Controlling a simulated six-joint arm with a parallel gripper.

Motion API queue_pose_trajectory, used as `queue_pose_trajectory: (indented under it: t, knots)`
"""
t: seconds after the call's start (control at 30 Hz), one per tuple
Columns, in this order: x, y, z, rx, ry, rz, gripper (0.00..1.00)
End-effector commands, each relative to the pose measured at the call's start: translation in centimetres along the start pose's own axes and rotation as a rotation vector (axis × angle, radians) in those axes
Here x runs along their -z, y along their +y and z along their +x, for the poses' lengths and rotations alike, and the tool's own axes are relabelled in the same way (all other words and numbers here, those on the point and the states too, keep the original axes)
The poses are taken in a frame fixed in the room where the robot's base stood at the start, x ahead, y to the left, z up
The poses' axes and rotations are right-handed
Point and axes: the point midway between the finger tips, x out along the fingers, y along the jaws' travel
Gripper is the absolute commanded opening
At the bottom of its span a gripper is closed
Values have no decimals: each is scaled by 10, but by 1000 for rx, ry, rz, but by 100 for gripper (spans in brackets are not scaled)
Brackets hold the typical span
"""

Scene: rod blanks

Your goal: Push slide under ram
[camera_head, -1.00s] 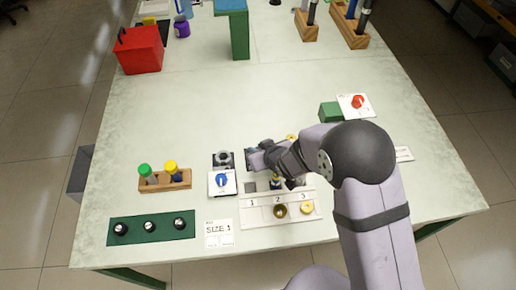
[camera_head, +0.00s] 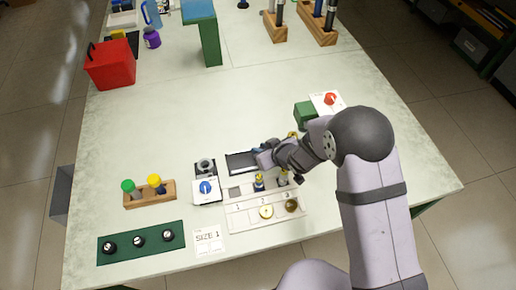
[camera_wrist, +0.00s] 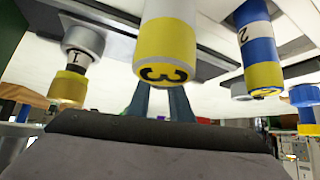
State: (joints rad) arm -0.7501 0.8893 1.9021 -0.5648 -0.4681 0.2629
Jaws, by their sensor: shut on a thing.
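My gripper (camera_head: 268,158) is low over the table at the right end of a dark, pale-edged track (camera_head: 242,162). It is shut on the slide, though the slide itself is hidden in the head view. In the wrist view the fingers (camera_wrist: 161,102) run up behind a white-and-yellow rod marked 3 (camera_wrist: 166,45), which covers their tips. A rod marked 1 (camera_wrist: 75,70) is at the left there, and a blue-and-yellow rod marked 2 (camera_wrist: 260,50) at the right. A green block (camera_head: 305,114), which may belong to the ram, stands beyond my wrist; the ram is not clearly visible.
A white numbered board (camera_head: 240,219) lies in front of my gripper, with short rods behind it. A blue-knob panel (camera_head: 206,190) is to its left, and a red-knob panel (camera_head: 328,101) is behind my arm. The table's middle is clear.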

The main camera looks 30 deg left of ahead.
Motion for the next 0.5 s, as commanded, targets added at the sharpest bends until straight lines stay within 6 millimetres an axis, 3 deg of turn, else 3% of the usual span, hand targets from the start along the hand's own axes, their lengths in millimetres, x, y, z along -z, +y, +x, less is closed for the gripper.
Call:
queue_pose_trajectory:
  t: [0.03,0.1,0.5]
  knots:
    - [1,0,0,0,2,1,24]
    - [1,0,0,0,2,0,38]
    - [0,0,-3,0,1,0,38]
